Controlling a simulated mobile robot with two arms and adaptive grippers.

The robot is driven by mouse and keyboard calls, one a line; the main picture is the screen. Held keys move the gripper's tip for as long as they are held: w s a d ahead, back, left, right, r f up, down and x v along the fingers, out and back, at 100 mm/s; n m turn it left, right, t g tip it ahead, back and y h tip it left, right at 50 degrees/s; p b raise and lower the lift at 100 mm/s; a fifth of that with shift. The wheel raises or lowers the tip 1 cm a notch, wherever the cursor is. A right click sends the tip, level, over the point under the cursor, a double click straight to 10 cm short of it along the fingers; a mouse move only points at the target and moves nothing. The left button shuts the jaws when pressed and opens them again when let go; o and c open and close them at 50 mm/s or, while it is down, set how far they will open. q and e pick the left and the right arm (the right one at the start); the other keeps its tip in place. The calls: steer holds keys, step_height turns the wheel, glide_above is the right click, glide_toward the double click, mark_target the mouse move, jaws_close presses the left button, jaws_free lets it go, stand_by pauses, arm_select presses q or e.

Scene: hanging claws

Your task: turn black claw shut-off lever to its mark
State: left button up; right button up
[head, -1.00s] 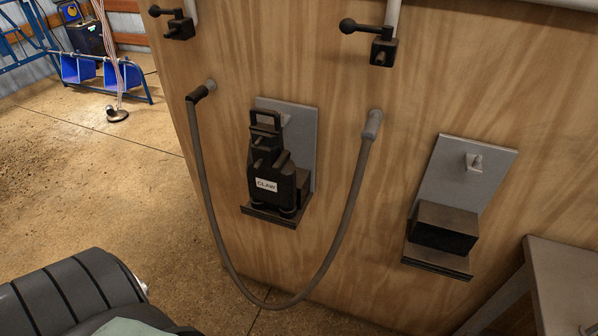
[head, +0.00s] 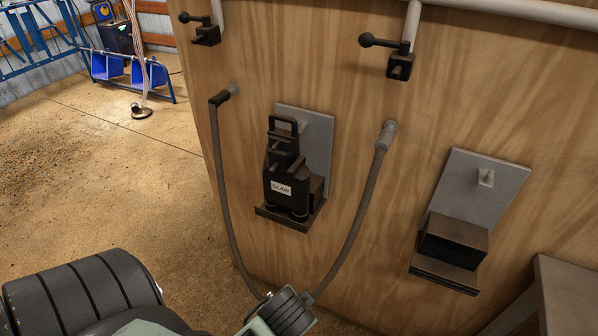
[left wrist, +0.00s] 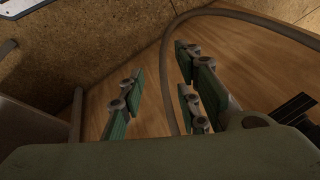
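The black claw (head: 290,180), labelled CLAW, hangs on a grey plate on the wooden panel in the head view. Above it are two black shut-off levers with ball-ended handles on grey pipes: a left one (head: 207,37) near the panel's edge and a right one (head: 400,67). Both handles point left. I cannot tell which lever serves the claw, and I see no clear mark. My left wrist shows at the bottom of the head view, well below the levers, its fingers hidden. In the left wrist view my left gripper (left wrist: 160,62) is open and empty. My right gripper is not in view.
A grey hose (head: 360,215) loops down the panel; it also shows beyond my fingers in the left wrist view (left wrist: 168,80). A second plate (head: 470,195) with a dark block stands right. A table (head: 570,290) fills the bottom right corner. Floor at left is open.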

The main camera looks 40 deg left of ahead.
arm_select(q)
steer(key=w+a+r+y, duration=0.3)
steer(key=w+a+y, duration=0.2)
steer(key=a, duration=0.1)
steer(key=y, duration=1.2)
glide_toward(296, 167)
steer(key=shift+m, duration=0.3)
steer(key=p+x, duration=0.3)
steer(key=x, duration=0.4)
steer(key=shift+s+a, duration=0.1)
steer(key=shift+a, duration=0.35)
steer(key=shift+a+f, duration=0.1)
steer(key=shift+a, duration=0.2)
steer(key=shift+c, duration=0.5)
jaws_close()
